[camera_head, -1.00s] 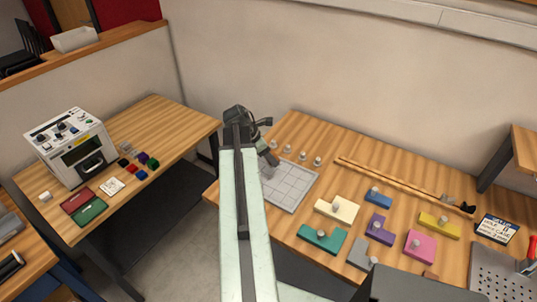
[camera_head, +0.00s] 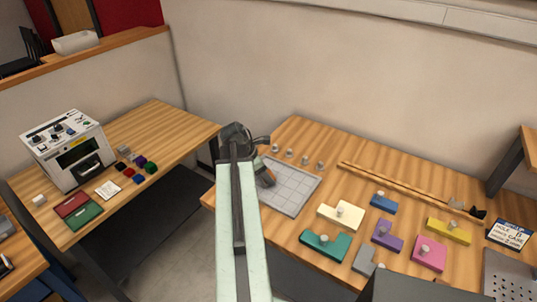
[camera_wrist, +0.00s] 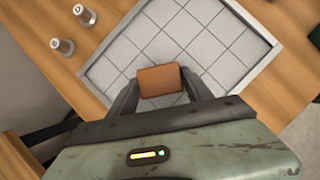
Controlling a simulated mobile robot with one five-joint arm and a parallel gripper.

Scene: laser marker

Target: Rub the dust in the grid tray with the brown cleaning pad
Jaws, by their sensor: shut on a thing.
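The grid tray (camera_head: 290,189) is pale grey with square tiles and a raised rim, lying on the right wooden table. It also fills much of the upper wrist view (camera_wrist: 215,45). My gripper (camera_wrist: 160,85) is shut on the brown cleaning pad (camera_wrist: 159,80), which sits between the two fingers. The pad is over the tray's tiles near one corner; whether it touches them I cannot tell. In the head view my gripper (camera_head: 266,178) is at the tray's left side, partly hidden by my arm. No dust stands out on the visible tiles.
Several small metal weights (camera_head: 290,154) stand behind the tray. Coloured knobbed blocks, such as cream (camera_head: 340,215) and teal (camera_head: 325,244), lie to its right and front. A long wooden strip (camera_head: 400,186) lies farther back. A white machine (camera_head: 68,150) stands on the left table.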

